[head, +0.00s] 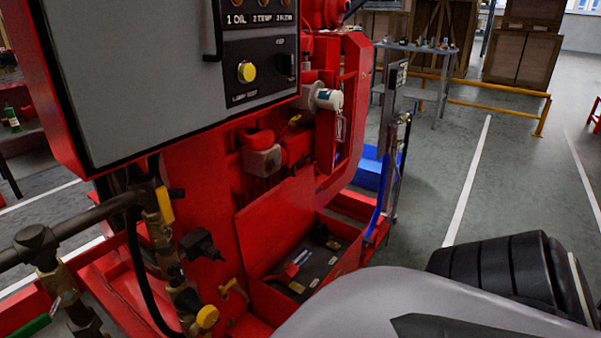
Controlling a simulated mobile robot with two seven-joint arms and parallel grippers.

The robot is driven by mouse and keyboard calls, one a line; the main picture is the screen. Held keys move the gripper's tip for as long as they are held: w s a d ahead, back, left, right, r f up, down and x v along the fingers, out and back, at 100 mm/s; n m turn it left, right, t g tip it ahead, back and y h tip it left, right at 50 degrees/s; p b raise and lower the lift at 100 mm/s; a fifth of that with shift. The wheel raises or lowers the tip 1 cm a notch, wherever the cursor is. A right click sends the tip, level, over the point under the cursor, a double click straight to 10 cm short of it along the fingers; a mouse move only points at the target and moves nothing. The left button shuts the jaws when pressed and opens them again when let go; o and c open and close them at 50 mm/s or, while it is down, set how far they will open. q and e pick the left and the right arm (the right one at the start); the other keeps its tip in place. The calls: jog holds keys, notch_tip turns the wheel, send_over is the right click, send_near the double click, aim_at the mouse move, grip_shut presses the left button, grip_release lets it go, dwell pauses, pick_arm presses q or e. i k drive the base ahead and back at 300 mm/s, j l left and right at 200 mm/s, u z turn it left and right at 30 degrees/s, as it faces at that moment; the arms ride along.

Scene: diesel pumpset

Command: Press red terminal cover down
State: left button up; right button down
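An open red box (345,262) stands low on the red pumpset, its lid (275,218) raised at the back. Inside is a dark battery-like block (318,268). A small red piece (291,270) with a bluish-white part beside it lies on top of this block; it may be the red terminal cover, but it is too small to tell whether it is up or down. A tan piece (296,287) lies just in front of it. Neither of my grippers is in view. A grey and black part of my own body fills the lower right.
A grey control panel (130,75) with a yellow button (246,72) overhangs the upper left. Brass valves and pipes (160,225) stand left of the box. A blue container (369,170) is behind it. Open floor (510,180) lies to the right.

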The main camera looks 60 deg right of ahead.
aim_at(292, 269)
jog(key=k+l, duration=0.15)
jog(key=l, duration=0.2)
jog(key=k+l, duration=0.15)
jog(key=l, duration=0.2)
jog(key=k+l, duration=0.15)
jog(key=l, duration=0.2)
jog(key=k+l, duration=0.15)
jog(key=l, duration=0.2)
